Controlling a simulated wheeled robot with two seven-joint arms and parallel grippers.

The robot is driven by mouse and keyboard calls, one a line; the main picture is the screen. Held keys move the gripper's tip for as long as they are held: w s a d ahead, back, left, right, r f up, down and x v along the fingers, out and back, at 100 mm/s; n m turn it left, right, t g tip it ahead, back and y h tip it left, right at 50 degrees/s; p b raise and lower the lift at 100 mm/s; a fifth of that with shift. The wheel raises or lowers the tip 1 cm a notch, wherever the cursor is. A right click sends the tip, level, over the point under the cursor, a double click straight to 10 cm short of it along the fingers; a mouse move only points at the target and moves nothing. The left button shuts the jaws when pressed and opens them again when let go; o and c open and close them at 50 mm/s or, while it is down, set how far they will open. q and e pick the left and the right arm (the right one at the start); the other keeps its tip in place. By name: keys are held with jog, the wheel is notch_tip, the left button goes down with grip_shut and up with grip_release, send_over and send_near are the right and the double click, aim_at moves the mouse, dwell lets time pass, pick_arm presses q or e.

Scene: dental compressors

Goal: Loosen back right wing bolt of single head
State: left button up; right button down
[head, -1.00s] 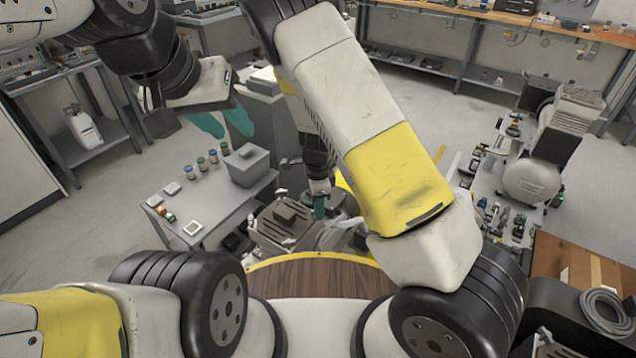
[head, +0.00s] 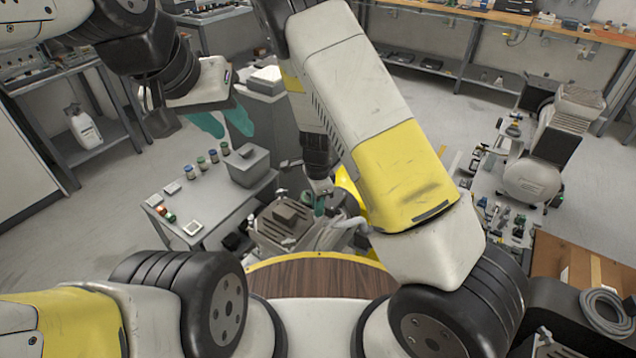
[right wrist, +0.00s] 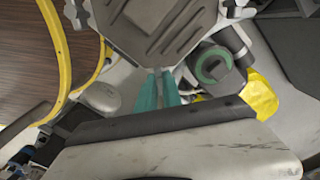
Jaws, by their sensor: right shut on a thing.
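The single head (head: 283,222) is a dark grey ribbed block on the compressor, low in the middle of the head view. In the right wrist view its ribbed top (right wrist: 155,28) fills the upper middle. My right gripper (head: 319,207) points down at the head's right side. In the right wrist view its teal fingers (right wrist: 158,72) are nearly together at the head's corner, shut on the wing bolt, which they hide. Other light grey wing bolts show at the head's corners, one at the upper left (right wrist: 76,14). My left gripper (head: 224,122) is open and empty, far from the head.
A grey side table (head: 215,205) with small jars and a grey box (head: 249,166) stands left of the compressor. A round dark green-ringed part (right wrist: 213,66) sits close to the right fingers. A parts-covered bench (head: 500,205) is at right. Open floor lies behind.

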jog(key=n, duration=0.8)
jog(key=shift+w, duration=0.1)
jog(key=n, duration=0.4)
jog(key=shift+n, duration=1.9)
jog(key=c, duration=1.5)
grip_release()
jog(key=shift+r, duration=0.15)
